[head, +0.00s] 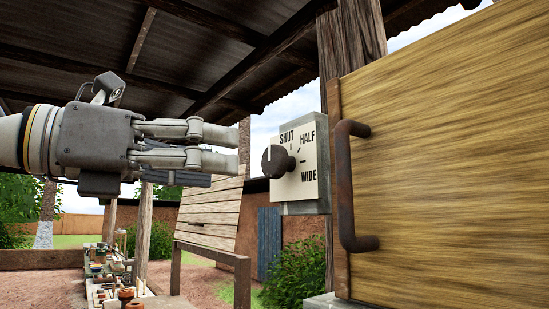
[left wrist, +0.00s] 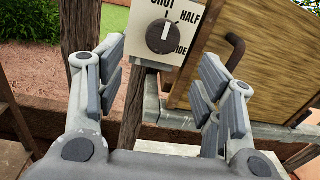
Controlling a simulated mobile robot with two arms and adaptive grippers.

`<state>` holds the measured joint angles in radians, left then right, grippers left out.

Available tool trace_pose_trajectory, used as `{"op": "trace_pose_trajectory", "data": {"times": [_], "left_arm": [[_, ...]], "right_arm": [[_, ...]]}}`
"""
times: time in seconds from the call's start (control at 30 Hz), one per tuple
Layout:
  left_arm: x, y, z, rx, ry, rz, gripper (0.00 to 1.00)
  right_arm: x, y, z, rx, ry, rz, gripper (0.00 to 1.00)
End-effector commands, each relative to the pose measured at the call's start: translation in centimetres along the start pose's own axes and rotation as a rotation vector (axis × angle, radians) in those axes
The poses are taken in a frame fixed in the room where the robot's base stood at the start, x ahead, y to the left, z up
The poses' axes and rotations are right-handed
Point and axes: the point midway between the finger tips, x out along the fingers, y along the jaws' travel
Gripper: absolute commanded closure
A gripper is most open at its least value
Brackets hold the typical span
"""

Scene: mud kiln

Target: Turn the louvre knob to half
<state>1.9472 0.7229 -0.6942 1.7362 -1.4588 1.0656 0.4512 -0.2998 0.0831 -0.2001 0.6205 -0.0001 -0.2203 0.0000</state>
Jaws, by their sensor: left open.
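The louvre knob (head: 278,161) is dark and round, on a pale dial plate (head: 308,172) marked SHUT, HALF and WIDE. The knob also shows in the left wrist view (left wrist: 170,38), where its white pointer line points up, toward SHUT. My left gripper (head: 238,150) comes in from the left in the head view, its fingertips a short way left of the knob. In the left wrist view the gripper's fingers (left wrist: 162,65) stand wide apart and empty, with the knob beyond them, near the top. My right gripper is in neither view.
A wooden panel (head: 450,140) with a rusty handle (head: 345,185) stands right of the dial. A wooden post (head: 350,40) rises behind the dial. A slatted board (head: 210,215) stands below the gripper, and a bench with small pots (head: 125,294) is at lower left.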

Motion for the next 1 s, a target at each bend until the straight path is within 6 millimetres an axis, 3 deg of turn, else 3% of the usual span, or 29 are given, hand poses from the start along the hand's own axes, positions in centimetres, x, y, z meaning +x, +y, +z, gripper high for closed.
{"op": "trace_pose_trajectory", "data": {"times": [0.1,0.23,0.7,1.0], "left_arm": [[-1.0,-1.0,0.6,0.065,-0.002,0.045,0.38],[-0.6,-1.1,0.9,0.078,-0.001,0.057,0.38],[7.5,-0.8,1.1,0.075,-0.001,0.051,0.38],[9.5,-0.6,0.8,0.075,-0.003,0.052,0.38]], "right_arm": [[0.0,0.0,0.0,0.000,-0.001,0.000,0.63],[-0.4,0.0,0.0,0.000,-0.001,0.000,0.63],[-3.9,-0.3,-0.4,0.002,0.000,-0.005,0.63],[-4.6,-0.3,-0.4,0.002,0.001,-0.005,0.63]]}}
